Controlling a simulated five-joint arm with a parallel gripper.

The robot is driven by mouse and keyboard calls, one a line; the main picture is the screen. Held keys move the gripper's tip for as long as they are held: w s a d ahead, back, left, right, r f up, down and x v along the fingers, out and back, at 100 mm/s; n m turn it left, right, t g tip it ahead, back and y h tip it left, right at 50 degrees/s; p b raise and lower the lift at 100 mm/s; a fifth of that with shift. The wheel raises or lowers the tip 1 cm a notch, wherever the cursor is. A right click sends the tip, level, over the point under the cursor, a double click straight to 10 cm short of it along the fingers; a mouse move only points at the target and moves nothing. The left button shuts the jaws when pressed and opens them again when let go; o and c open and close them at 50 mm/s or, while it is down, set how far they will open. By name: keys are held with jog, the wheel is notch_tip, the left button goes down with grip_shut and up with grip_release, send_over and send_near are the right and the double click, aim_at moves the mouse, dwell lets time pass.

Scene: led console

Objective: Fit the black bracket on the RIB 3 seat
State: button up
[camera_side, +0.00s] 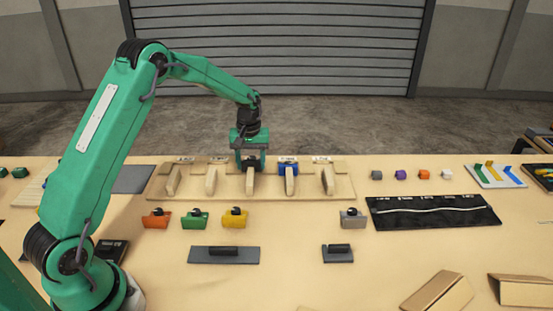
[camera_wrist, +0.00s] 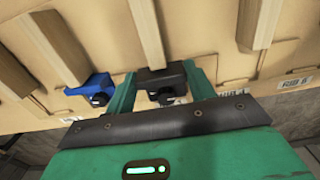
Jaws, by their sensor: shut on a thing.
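The black bracket (camera_wrist: 160,80) is between the two fingers of my gripper (camera_wrist: 158,92) in the wrist view, at the end of a wooden rib (camera_wrist: 148,30). In the side view my gripper (camera_side: 250,166) points down over the middle rib (camera_side: 250,182) of the rib board (camera_side: 205,194), with the dark bracket (camera_side: 251,161) partly hidden between its fingers. My gripper is shut on the bracket. The label behind this rib is hidden. I cannot tell whether the bracket touches its seat fully.
A blue bracket (camera_side: 288,169) sits on the adjacent rib to the right. Orange (camera_side: 156,222), green (camera_side: 194,222), yellow (camera_side: 235,220) and grey (camera_side: 352,219) brackets stand in front of the board. A black mat (camera_side: 433,211) lies at right. The front middle table is mostly clear.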

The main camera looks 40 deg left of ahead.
jog(key=shift+f, duration=0.8)
dwell(1.0)
jog(key=o, duration=1.1)
jog(key=shift+r, duration=0.15)
jog(key=shift+r, duration=3.75)
